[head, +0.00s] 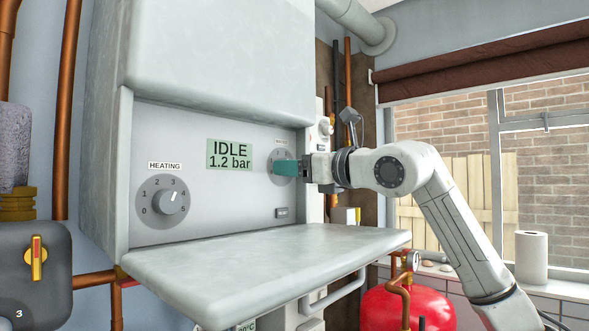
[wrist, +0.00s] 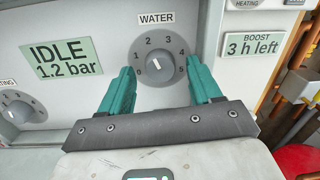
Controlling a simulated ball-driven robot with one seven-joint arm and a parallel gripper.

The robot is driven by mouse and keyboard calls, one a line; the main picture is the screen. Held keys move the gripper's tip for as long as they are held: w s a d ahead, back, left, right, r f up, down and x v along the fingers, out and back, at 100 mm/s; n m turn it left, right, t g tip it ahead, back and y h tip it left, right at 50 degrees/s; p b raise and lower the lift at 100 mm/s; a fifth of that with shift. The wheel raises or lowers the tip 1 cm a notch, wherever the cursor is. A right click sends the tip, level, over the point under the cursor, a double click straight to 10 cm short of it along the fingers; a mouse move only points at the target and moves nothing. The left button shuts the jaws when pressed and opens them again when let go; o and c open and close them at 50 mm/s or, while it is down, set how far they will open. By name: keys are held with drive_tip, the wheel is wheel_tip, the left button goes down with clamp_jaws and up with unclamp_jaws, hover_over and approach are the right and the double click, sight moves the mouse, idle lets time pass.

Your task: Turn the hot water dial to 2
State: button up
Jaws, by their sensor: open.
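The hot water dial (wrist: 159,54) is a grey disc under a WATER label (wrist: 156,18), numbered 0 to 5, with a round knob (wrist: 163,66) at its centre. My gripper (wrist: 160,66) has teal fingers, open on either side of the knob, left and right. Whether they touch the knob I cannot tell. In the head view my gripper (head: 284,168) covers much of the dial (head: 281,154).
The heating dial (head: 148,188) is at the panel's left, beside the display (head: 229,155) reading IDLE, 1.2 bar. A grey shelf (head: 270,270) juts out below the panel. A BOOST label (wrist: 254,45) sits right of the dial. Copper pipes and a red tank (head: 385,308) are lower right.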

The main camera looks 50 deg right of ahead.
drive_tip(key=s+b, duration=0.3)
drive_tip(key=s, duration=0.6)
drive_tip(key=shift+s+f, duration=0.3)
drive_tip(key=shift+s, duration=0.1)
drive_tip(key=shift+a, duration=0.1)
